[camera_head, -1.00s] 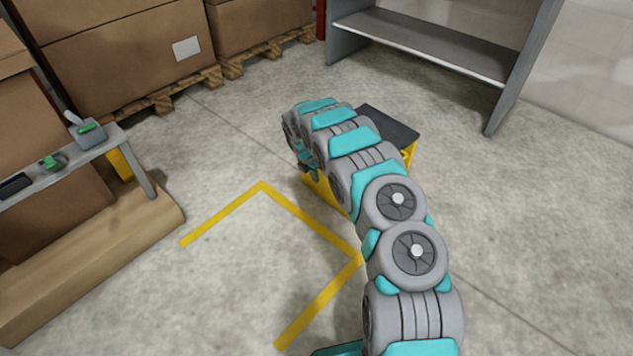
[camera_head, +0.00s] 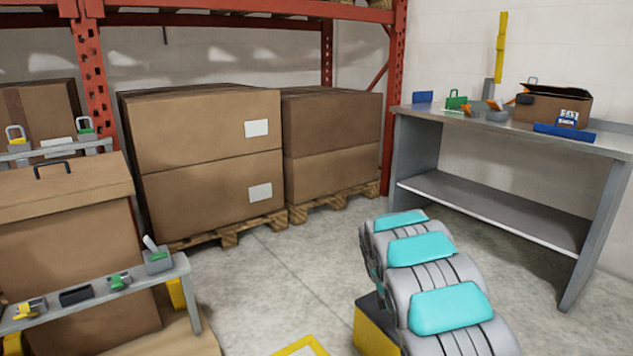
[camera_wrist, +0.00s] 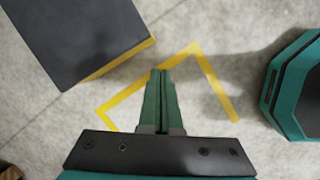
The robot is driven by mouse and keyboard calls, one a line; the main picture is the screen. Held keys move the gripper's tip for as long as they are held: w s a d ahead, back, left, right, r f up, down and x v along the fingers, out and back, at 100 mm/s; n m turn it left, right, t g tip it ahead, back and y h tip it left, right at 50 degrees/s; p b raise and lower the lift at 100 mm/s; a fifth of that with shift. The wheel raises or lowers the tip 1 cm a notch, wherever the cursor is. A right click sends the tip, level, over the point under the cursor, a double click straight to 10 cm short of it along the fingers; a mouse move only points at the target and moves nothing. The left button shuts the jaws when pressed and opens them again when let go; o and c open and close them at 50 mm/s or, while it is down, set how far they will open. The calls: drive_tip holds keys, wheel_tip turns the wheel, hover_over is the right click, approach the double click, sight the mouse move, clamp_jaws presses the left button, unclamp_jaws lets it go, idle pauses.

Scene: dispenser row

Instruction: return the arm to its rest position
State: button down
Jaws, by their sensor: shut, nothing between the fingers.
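My gripper (camera_wrist: 162,78) shows in the wrist view with its two green fingers pressed together and nothing between them. It points down over the concrete floor, above the yellow floor marking (camera_wrist: 205,68). In the head view my grey and teal arm rises at the lower right and bends away. The gripper itself is hidden there behind the arm links.
A yellow box with a dark top (camera_wrist: 75,35) stands close by the gripper, partly behind my arm in the head view (camera_head: 372,330). A grey workbench (camera_head: 520,135) stands at right, a low dispenser shelf (camera_head: 100,290) at left, and boxes on pallets (camera_head: 205,160) behind.

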drive_tip(key=s+r+m+g+y, duration=0.1)
drive_tip(key=s+r+m, duration=0.5)
drive_tip(key=s, duration=0.4)
drive_tip(key=s+r+m, duration=0.3)
drive_tip(key=s+r, duration=0.5)
drive_tip(key=s, duration=0.3)
drive_tip(key=s+a+r+m+y, duration=0.1)
drive_tip(key=s+a+m, duration=0.2)
drive_tip(key=s, duration=0.9)
drive_tip(key=s+a+r+m+g+y, duration=0.1)
drive_tip(key=s+a+m, duration=0.3)
drive_tip(key=s, duration=0.9)
drive_tip(key=shift+s+a+r+m, duration=0.15)
drive_tip(key=shift+s+r+m, duration=0.1)
drive_tip(key=shift+r+m, duration=0.35)
